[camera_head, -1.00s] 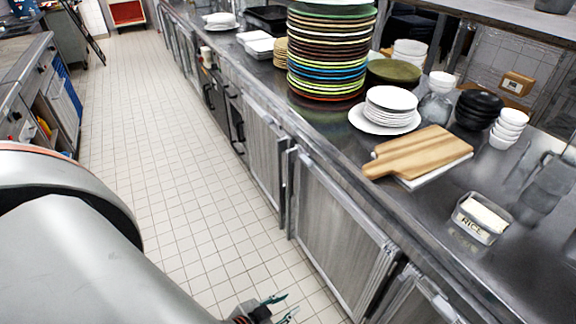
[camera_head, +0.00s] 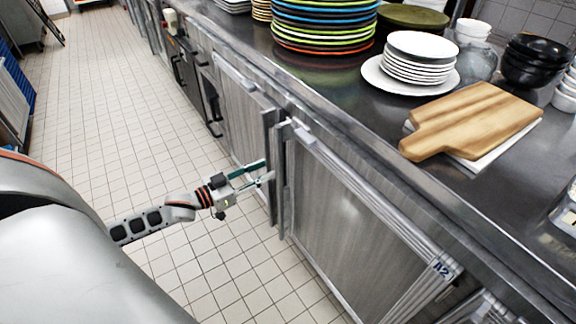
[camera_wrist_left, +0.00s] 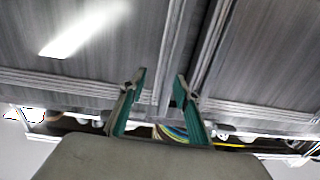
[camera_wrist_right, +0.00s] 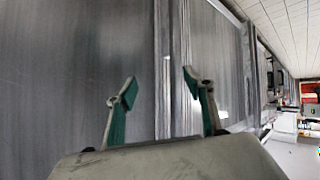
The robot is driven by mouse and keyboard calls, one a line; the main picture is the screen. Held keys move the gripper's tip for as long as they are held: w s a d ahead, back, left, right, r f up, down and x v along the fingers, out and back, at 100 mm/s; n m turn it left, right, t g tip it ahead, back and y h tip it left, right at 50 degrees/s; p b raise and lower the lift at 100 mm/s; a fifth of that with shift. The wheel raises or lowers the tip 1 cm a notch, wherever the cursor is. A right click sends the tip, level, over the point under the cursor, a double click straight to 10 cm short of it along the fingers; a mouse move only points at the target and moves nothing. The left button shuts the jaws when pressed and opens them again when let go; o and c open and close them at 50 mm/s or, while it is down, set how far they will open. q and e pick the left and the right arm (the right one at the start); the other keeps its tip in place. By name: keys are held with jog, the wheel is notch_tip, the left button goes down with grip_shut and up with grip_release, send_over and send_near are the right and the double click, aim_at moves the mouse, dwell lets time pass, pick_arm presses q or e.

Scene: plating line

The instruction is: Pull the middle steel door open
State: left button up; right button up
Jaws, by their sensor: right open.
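The grey steel doors are shut under the counter. The one I take for the middle door (camera_head: 345,215), marked A2, has an upright handle strip (camera_head: 279,185) along its left edge. My left gripper (camera_head: 264,171) reaches the handle strips where this door meets the left door (camera_head: 240,120). In the left wrist view its green fingers (camera_wrist_left: 160,85) stand apart, with upright strips beyond them; I cannot tell whether they touch. My right gripper (camera_wrist_right: 160,85) shows only in the right wrist view, open and empty, facing steel panels and an upright strip.
The steel counter (camera_head: 330,125) above the doors carries a tall plate stack (camera_head: 325,30), white plates (camera_head: 418,60) and a wooden cutting board (camera_head: 470,120). The tiled floor (camera_head: 130,110) on the left is clear.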

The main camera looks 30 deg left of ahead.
aim_at(276, 158)
pick_arm(q)
jog(key=shift+w+a+f+h+b, duration=0.15)
jog(key=shift+w+a+b, duration=0.15)
jog(key=shift+w+a, duration=0.3)
jog(key=shift+w+a+f+h+b, duration=0.15)
jog(key=shift+w+a+b, duration=0.15)
jog(key=shift+w+a, duration=0.2)
jog(key=shift+b+x, duration=0.6)
jog(key=shift+x, duration=2.85)
jog(key=shift+r, duration=0.1)
grip_shut()
